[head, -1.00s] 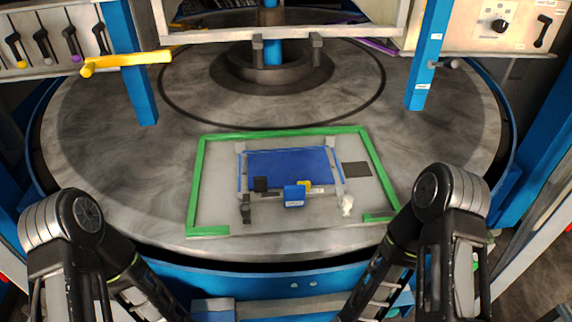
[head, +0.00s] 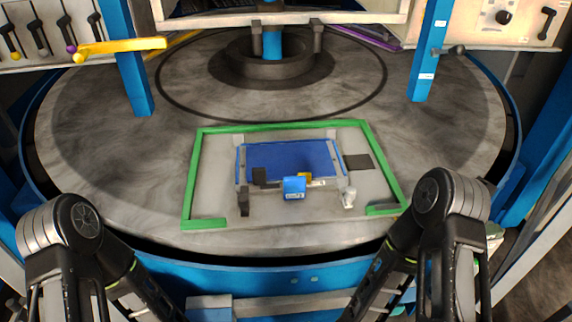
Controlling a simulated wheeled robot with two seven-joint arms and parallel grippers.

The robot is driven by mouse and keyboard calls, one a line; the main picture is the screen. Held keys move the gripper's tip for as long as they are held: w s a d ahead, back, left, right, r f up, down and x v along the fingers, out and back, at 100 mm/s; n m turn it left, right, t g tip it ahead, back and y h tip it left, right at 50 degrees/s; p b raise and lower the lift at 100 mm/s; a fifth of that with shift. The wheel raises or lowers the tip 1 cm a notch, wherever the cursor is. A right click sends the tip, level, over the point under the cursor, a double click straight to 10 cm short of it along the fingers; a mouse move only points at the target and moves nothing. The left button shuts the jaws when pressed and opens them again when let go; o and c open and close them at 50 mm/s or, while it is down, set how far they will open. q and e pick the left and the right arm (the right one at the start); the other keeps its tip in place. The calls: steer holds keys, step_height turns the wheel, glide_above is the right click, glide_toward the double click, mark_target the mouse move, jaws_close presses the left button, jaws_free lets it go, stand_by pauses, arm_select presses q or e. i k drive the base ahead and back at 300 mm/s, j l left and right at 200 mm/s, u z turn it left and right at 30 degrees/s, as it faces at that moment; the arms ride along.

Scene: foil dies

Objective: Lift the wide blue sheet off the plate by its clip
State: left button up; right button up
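The wide blue sheet (head: 290,158) lies flat within a pale plate (head: 212,180) bordered by a green frame (head: 197,165). At its front edge is a blue block-like clip (head: 294,188), with a small yellow piece (head: 306,177) behind it and a dark block (head: 259,176) to its left. I cannot tell exactly how the clip is fixed to the sheet. My two arms come in at the lower left and lower right, with the forearms leaving through the bottom edge. Both grippers are out of the picture.
The plate stands near the front edge of a round grey table (head: 110,165). A dark square (head: 358,162) lies right of the sheet and a small whitish piece (head: 349,197) near the front right. Blue posts (head: 132,75) (head: 425,60) and a yellow handle (head: 120,47) stand behind. Table sides are clear.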

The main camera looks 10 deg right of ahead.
mark_target(265, 163)
steer(key=k, duration=0.65)
steer(key=u, duration=1.85)
steer(key=k+l, duration=0.6)
steer(key=k, duration=0.2)
